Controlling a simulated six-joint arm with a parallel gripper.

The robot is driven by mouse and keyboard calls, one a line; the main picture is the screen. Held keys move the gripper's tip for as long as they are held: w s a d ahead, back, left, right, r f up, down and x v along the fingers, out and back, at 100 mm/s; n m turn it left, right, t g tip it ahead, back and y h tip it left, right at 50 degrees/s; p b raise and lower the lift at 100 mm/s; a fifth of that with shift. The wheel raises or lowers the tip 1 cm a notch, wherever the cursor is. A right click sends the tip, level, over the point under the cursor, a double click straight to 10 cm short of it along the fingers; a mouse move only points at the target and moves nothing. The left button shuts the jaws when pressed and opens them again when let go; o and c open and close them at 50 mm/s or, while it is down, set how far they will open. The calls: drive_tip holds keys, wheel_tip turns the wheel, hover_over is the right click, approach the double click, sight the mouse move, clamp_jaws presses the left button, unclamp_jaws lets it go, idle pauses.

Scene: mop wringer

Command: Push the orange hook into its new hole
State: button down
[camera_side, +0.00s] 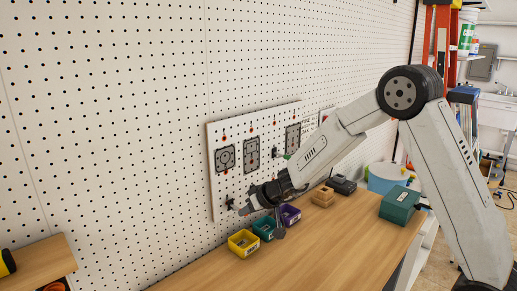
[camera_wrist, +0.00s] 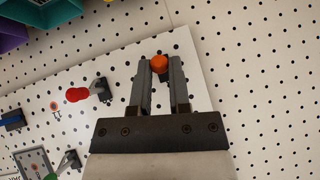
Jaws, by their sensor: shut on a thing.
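The orange hook (camera_wrist: 159,63) is between the fingertips of my gripper (camera_wrist: 161,72) in the wrist view. Its round orange end faces the camera, and a dark part shows just below it. My gripper is shut on it, in front of the white pegboard panel (camera_wrist: 199,68). The hook's far end and the hole behind it are hidden. In the side view my gripper (camera_side: 245,208) is at the lower left part of the panel (camera_side: 217,200). The orange hook cannot be made out there. I cannot tell whether the hook touches the panel.
A red hook (camera_wrist: 78,95), a green hook (camera_wrist: 66,160) and a blue hook (camera_wrist: 12,120) are on the panel. Yellow (camera_side: 243,243), teal (camera_side: 264,228) and purple (camera_side: 289,215) bins stand below my gripper. A green box (camera_side: 399,205) is on the bench.

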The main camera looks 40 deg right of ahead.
drive_tip(key=shift+w, duration=0.65)
idle(0.9)
drive_tip(key=shift+c, duration=2.4)
unclamp_jaws()
drive_tip(key=shift+s, duration=0.1)
drive_tip(key=v, duration=0.7)
drive_tip(key=shift+s+r, duration=0.2)
drive_tip(key=shift+r, duration=0.15)
